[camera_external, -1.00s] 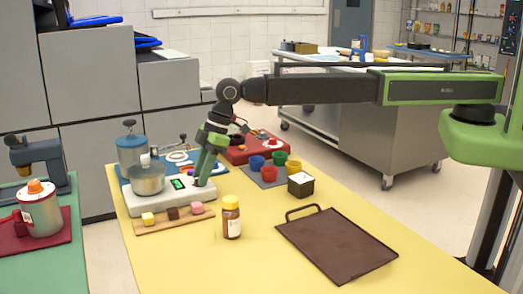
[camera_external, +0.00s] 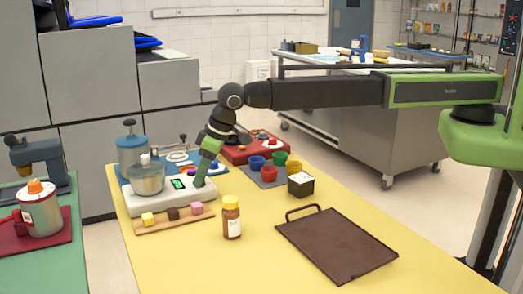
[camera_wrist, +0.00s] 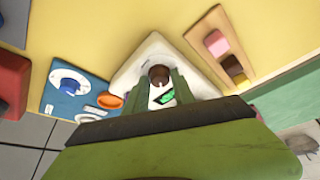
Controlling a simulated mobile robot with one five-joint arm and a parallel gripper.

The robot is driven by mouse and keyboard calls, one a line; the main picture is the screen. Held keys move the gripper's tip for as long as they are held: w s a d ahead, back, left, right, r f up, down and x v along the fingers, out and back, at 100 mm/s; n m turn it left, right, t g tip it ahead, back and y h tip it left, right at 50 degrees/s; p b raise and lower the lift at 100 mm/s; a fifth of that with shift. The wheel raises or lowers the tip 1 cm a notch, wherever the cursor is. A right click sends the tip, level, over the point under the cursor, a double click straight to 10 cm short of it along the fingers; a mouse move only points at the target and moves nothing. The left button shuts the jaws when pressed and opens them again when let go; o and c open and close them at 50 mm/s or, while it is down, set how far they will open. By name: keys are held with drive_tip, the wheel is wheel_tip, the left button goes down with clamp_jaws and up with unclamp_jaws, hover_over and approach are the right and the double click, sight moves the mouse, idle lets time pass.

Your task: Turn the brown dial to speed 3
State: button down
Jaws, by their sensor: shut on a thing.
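The brown dial (camera_wrist: 159,74) sits on the white base of a mixer, between my gripper's green fingers in the wrist view. The white base (camera_external: 141,206) carries a grey bowl (camera_external: 147,180) and a lit green display (camera_external: 179,184). The display also shows in the wrist view (camera_wrist: 165,97), its reading too small to make out. My gripper (camera_external: 198,184) points down at the right end of the base, shut on the dial. In the outside view the fingers hide most of the dial, so its pointer and speed marks cannot be read.
A wooden board (camera_external: 155,222) with coloured cubes lies in front of the mixer. A brown bottle with a yellow cap (camera_external: 231,220) stands right of it. A blue panel (camera_wrist: 65,92) lies beside the base. Coloured cups, a dark box (camera_external: 300,186) and a brown tray (camera_external: 338,248) are farther right.

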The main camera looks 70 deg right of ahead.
drive_tip(key=shift+m+h, duration=0.4)
drive_tip(key=shift+m, duration=0.8)
drive_tip(key=c, duration=1.1)
unclamp_jaws()
drive_tip(key=shift+r, duration=0.1)
drive_tip(key=p+v, duration=1.6)
drive_tip(key=v, duration=0.1)
drive_tip(key=shift+a+r, duration=0.1)
drive_tip(key=shift+a, duration=0.1)
